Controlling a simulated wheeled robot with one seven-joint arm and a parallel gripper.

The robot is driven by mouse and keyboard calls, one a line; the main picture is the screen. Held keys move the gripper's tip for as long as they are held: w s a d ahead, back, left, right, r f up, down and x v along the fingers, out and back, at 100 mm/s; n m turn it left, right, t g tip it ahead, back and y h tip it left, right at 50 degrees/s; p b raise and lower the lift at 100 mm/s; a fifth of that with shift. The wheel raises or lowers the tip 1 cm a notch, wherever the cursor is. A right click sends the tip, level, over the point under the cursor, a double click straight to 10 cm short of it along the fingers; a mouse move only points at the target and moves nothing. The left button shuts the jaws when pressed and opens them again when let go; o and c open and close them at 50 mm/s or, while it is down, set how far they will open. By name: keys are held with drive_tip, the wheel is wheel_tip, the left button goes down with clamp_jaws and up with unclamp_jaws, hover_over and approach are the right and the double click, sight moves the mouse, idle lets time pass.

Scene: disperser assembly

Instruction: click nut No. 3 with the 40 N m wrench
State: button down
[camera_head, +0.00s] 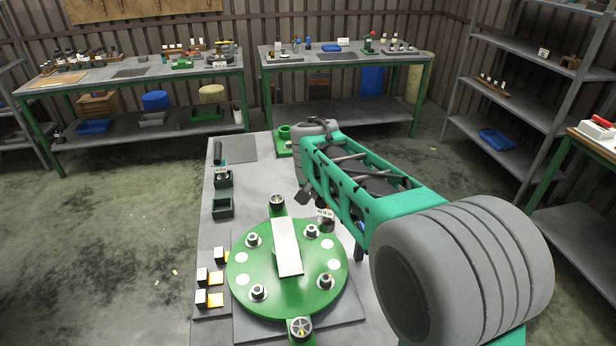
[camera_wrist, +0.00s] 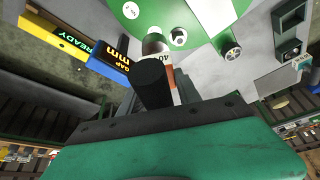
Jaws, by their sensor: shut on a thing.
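In the head view a green round plate (camera_head: 240,280) carries several nuts on studs, with a pale bar (camera_head: 287,245) across its middle. The nut numbers are not readable, so I cannot tell which is No. 3. The wrench (camera_head: 326,222), with a small white label, is beside the plate's upper right nut (camera_head: 311,231). In the wrist view the wrench (camera_wrist: 155,80) shows a dark handle and a label reading 40; its far end is near the green plate (camera_wrist: 205,15), beside a nut (camera_wrist: 179,36). My gripper (camera_wrist: 160,115) is shut on the wrench; its fingertips are mostly hidden.
Two handwheels (camera_head: 277,201) (camera_head: 300,328) stand at the plate's edges. Dark green bins (camera_head: 222,207) and white blocks with yellow pads (camera_head: 207,298) lie to the left. The wrist view shows a READY and GAP mm sign (camera_wrist: 85,45).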

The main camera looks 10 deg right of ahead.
drive_tip(key=w+a+f+n+y+b, duration=0.1)
drive_tip(key=w+f+n+y, duration=0.2)
drive_tip(key=n, duration=0.5)
drive_tip(key=w+a+f+n+g+y+b, duration=0.1)
drive_tip(key=w+a+f+n+y, duration=0.1)
drive_tip(key=n, duration=0.6)
drive_tip(key=shift+w+f+y, duration=0.4)
drive_tip(key=shift+w+f, duration=0.05)
drive_tip(key=shift+w, duration=0.75)
